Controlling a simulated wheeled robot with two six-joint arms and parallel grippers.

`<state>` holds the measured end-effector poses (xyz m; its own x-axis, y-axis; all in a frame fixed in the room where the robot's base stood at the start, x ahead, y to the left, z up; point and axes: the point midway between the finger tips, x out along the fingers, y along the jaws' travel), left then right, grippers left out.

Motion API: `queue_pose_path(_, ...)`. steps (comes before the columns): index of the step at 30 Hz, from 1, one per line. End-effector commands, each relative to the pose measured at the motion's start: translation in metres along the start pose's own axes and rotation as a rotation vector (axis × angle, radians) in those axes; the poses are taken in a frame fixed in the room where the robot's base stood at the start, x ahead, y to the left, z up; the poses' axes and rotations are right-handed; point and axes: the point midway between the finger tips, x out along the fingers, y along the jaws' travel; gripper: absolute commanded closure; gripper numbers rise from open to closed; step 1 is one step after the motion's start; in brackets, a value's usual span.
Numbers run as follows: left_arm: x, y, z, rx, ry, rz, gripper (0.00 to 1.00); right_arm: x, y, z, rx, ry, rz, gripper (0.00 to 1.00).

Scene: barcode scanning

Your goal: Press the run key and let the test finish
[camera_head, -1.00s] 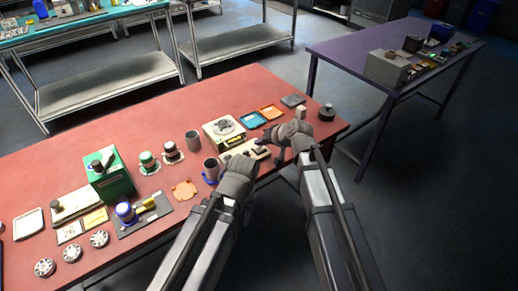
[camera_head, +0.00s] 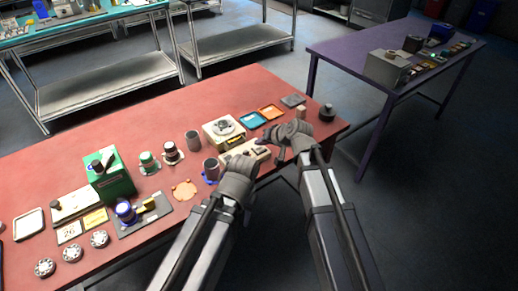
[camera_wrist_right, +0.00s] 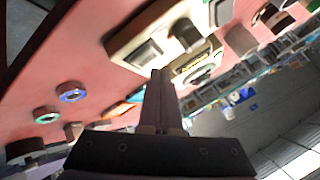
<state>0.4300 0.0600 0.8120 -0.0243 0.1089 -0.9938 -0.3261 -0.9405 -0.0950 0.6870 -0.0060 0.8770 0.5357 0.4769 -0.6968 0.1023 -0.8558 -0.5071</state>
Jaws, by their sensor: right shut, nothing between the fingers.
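A cream flat device (camera_head: 259,152) lies near the front edge of the red table, between my two grippers. In the right wrist view the device (camera_wrist_right: 121,46) shows a grey raised part on its top face. I cannot tell which part is the run key. My right gripper (camera_head: 268,138) is shut and empty, just right of the device. In the right wrist view its closed fingertips (camera_wrist_right: 158,73) are close to the device's edge; contact cannot be told. My left gripper (camera_head: 247,162) is at the device's left end, its fingers mostly hidden.
A cream box with a round top (camera_head: 223,128) stands behind the device.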

Motion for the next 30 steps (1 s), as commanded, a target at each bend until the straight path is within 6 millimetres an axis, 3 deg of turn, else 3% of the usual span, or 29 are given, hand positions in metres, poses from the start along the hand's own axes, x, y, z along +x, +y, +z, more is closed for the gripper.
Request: queue_pose_path(30,0.0089,0.0009,-0.0005,0.0,0.0,0.0,0.55,0.0063,0.0046,0.0046,0.0,0.0,0.0,1.0)
